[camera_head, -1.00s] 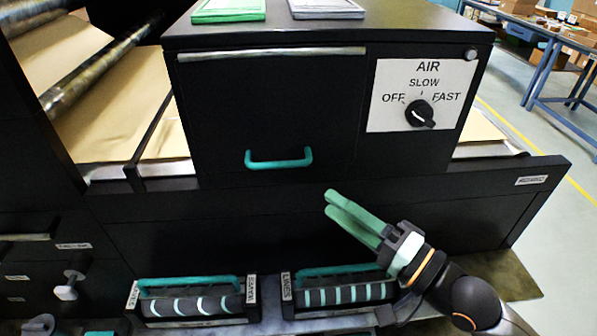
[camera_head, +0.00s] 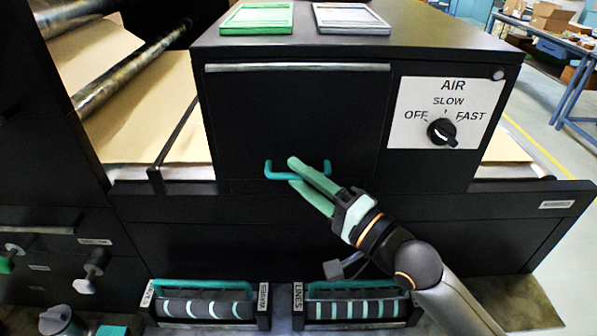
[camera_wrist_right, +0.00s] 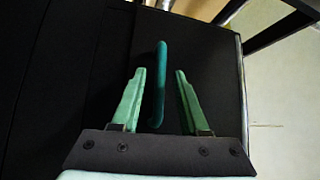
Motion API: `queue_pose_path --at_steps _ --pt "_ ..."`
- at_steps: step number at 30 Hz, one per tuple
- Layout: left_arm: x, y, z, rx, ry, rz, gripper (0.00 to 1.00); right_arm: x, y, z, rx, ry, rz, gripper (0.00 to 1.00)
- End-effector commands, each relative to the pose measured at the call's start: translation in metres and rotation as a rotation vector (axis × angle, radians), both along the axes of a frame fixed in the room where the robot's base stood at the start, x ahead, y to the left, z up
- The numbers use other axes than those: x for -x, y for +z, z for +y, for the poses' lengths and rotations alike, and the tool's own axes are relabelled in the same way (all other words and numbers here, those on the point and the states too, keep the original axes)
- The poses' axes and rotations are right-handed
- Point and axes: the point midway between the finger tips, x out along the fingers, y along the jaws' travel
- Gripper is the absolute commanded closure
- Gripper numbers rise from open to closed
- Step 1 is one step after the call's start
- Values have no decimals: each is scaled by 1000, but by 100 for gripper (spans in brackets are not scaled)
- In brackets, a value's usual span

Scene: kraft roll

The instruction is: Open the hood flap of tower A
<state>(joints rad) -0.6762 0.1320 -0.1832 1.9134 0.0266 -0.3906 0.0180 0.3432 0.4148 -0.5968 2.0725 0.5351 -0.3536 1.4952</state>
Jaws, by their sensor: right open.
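The hood flap (camera_head: 290,110) is the black front panel of the tower (camera_head: 455,40), below a pale hinge strip, and it hangs shut. Its teal bar handle (camera_head: 272,173) is near the flap's lower edge. My right gripper (camera_head: 292,172) is at the handle, with its green fingers overlapping the bar in the head view. In the right wrist view, the handle (camera_wrist_right: 159,85) stands upright between the two open fingers of my right gripper (camera_wrist_right: 158,90), with a gap on each side. The tower's letter is not visible. My left gripper is not in view.
An AIR dial panel (camera_head: 446,112) is right of the flap. Two rollers with teal handles, one labelled LINES (camera_head: 350,310), sit in holders below. Green (camera_head: 257,18) and grey (camera_head: 350,18) frames lie on top. A blue table (camera_head: 560,40) stands at the back right.

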Motion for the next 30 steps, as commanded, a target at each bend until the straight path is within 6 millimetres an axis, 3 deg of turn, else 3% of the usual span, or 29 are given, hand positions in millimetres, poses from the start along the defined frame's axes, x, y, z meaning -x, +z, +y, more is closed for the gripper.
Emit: queue_pose_path --at_steps 12,24,30 --pt "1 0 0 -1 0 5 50 -7 1 7 0 1 0 56" --pt "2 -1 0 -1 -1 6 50 -7 1 7 0 0 0 100" --pt "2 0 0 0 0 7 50 -7 1 7 0 0 0 100"
